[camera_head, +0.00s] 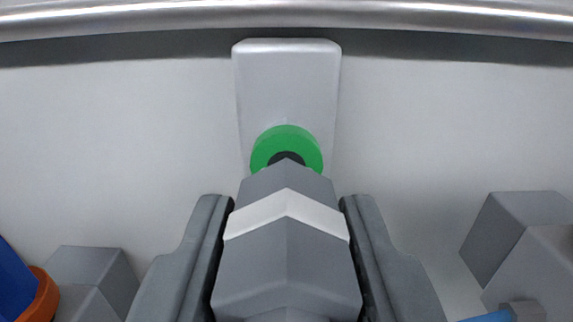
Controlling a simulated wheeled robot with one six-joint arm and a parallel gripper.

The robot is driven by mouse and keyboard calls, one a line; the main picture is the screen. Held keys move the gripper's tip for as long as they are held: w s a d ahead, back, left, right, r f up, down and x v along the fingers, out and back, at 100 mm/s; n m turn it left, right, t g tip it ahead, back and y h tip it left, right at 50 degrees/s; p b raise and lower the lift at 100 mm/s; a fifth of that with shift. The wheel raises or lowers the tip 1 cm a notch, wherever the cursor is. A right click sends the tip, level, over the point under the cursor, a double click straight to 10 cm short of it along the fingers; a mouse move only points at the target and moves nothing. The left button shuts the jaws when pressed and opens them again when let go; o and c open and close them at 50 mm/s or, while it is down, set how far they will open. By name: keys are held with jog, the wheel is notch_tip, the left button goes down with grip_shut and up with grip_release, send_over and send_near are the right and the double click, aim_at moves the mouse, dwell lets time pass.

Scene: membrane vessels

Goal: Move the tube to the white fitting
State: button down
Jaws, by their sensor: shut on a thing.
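My gripper (286,208) has one dark finger on each side of a grey faceted tube (288,262) and is shut on it. The tube has a white band around it and points away from me, toward the back wall. Ahead of its front end is a green ring (287,140) with a dark centre, on a pale upright block (287,85). The tube's front end covers the lower part of the ring; I cannot tell whether they touch. I see no fitting that is clearly white; the pale block is the closest to it.
A metal rail (290,13) runs across the top. A grey block (95,275) and a blue cylinder with an orange collar (40,295) are at lower left. Grey blocks (535,250) and a blue piece (490,317) are at lower right. The pale surface beside the upright block is clear.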

jog(key=shift+s, duration=1.8)
